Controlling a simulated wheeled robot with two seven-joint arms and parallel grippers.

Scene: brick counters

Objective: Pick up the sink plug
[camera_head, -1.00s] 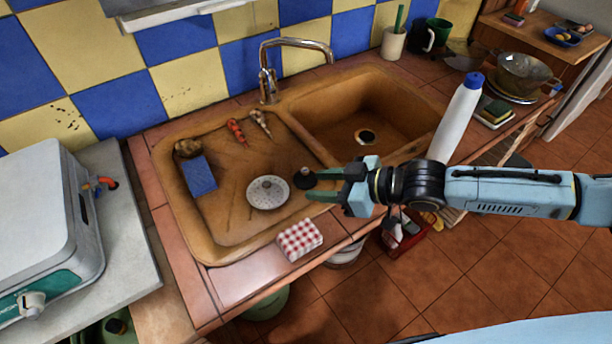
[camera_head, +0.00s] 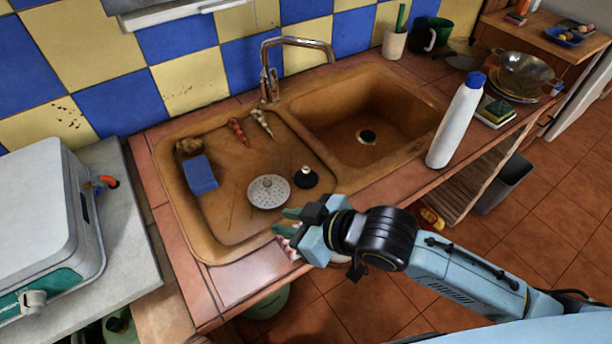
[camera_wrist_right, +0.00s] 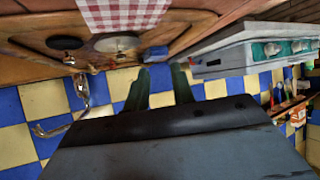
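The sink plug (camera_head: 306,177), black with a small knob on top, stands on the brown drainboard just right of the round metal strainer (camera_head: 268,191). The plug also shows as a dark disc at the upper left of the right wrist view (camera_wrist_right: 65,42). My right gripper (camera_head: 287,222) is at the front rim of the sink, in front of the plug and apart from it. Its two green fingers (camera_wrist_right: 160,88) are spread with nothing between them. My left gripper is not in view.
A blue sponge (camera_head: 200,174) and red-handled tool (camera_head: 238,131) lie on the drainboard. A white bottle (camera_head: 456,120) stands right of the basin.

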